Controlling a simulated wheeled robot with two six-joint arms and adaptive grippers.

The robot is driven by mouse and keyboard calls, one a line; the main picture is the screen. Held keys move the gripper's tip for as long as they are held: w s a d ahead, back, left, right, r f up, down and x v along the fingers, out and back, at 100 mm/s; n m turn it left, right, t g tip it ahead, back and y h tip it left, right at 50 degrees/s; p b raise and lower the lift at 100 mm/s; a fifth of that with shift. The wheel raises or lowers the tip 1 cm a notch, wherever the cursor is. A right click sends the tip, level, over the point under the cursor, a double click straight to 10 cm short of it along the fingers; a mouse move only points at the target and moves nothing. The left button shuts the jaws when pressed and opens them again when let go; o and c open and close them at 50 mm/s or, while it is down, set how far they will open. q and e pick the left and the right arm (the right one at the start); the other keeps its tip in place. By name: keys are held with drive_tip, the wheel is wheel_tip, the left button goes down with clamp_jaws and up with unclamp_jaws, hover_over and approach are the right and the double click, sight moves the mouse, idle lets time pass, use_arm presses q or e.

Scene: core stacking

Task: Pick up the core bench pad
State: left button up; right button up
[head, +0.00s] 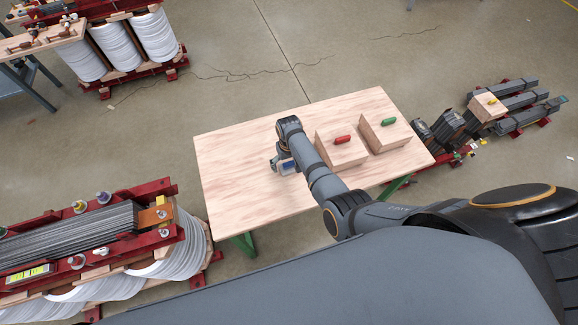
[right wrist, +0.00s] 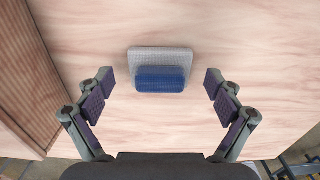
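The pad, a pale grey slab with a blue block on it, lies on the wooden tabletop in the right wrist view (right wrist: 160,56). My right gripper (right wrist: 158,79) is open above the table, one finger on each side of the pad with clear gaps, holding nothing. In the head view the right gripper (head: 276,162) is over the left half of the table, mostly hidden by its own arm. A small pale and blue patch of the pad (head: 287,167) shows beside it. My left gripper is in neither view.
The wooden table (head: 235,170) holds two wooden blocks, one with a red handle (head: 343,140), one with a green handle (head: 388,121), right of my arm. Coil assemblies stand at lower left (head: 90,235) and upper left (head: 115,45). Dark core parts (head: 515,105) lie at right. The table's left part is clear.

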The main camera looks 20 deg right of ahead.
drive_tip(key=c, duration=1.2)
drive_tip(key=shift+r, duration=0.2)
